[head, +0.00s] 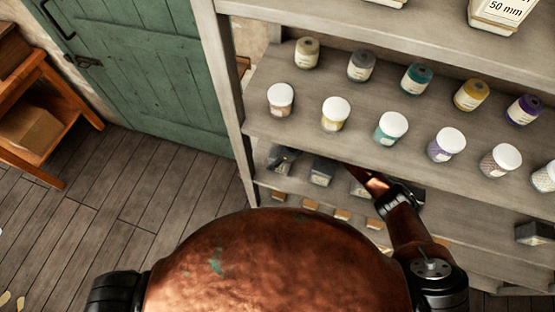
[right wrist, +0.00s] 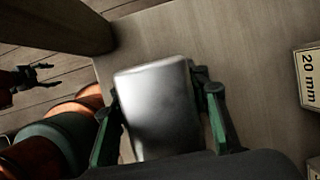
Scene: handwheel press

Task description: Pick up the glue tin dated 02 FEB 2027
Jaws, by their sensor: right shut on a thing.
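In the right wrist view a plain grey metal tin (right wrist: 157,105) stands between the two fingers of my right gripper (right wrist: 158,88), which is shut on it. No label or date shows on the side facing me. In the head view my right arm (head: 399,212) reaches in under the shelf with the jars; the gripper and the tin are mostly hidden there. Several dark tins stand on that lower shelf, one of them dark grey (head: 322,171); their dates are unreadable. My left gripper (right wrist: 42,76) shows at the left of the wrist view, its fingers apart and empty.
White-lidded jars (head: 393,127) and coloured spools (head: 471,95) fill the shelf above my right arm. A box marked 20 mm (right wrist: 309,77) stands to the right in the wrist view. A green door (head: 150,70) and an orange rack (head: 50,115) are at left.

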